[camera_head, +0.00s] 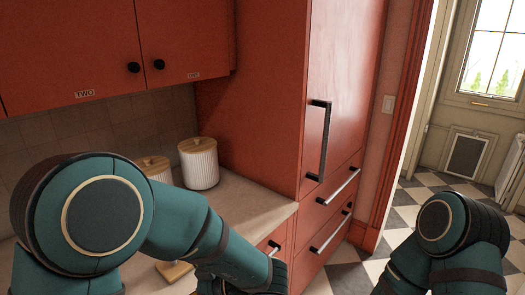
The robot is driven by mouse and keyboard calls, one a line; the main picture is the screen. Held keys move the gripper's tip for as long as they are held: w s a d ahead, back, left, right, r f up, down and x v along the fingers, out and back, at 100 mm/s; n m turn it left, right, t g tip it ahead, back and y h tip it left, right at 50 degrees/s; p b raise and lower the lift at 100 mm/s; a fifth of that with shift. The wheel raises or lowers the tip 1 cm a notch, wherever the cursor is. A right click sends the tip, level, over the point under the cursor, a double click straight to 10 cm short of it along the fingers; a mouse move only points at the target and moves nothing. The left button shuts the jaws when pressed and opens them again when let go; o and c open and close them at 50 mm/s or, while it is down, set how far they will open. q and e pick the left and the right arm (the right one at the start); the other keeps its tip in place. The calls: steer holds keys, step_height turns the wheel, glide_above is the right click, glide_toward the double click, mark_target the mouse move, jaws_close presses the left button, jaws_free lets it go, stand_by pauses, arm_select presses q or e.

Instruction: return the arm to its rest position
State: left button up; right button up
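My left arm comes in from the left, bends at a large teal joint and reaches across the counter's front towards the bottom edge. Its gripper is below the picture and does not show. My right arm shows at the lower right as a bent teal joint, over the floor. Its gripper is also out of view. A white ribbed canister (199,165) with a wooden lid stands upright on the counter. A second canister (154,168) stands to its left, its lower part hidden by my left arm. Neither visible part of my arms touches the canisters, as far as I can tell.
The counter (247,205) is bare right of the canisters. A light wooden piece (174,270) shows partly behind my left arm. Red upper cabinets (180,35) hang above. A tall red cabinet (270,90) and drawers (325,215) stand right. A doorway opens onto checkered floor (405,205).

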arm_select(q)
steer(key=w+f+m+t+h, duration=0.3)
steer(key=w+f+m+h, duration=0.15)
steer(key=f, duration=0.45)
steer(key=w+f+m+t+h, duration=0.3)
steer(key=f+h, duration=0.2)
steer(key=f, duration=0.3)
steer(key=s+d+f+m+g+h, duration=0.3)
steer(key=s+f+h, duration=0.1)
steer(key=s, duration=0.3)
steer(key=s+d+f+m+g+h+b, duration=0.1)
steer(key=s+d+f+m+g+h, duration=0.2)
steer(key=s+f, duration=0.4)
steer(key=shift+s+h, duration=0.2)
steer(key=shift+h, duration=0.25)
steer(key=shift+f, duration=0.1)
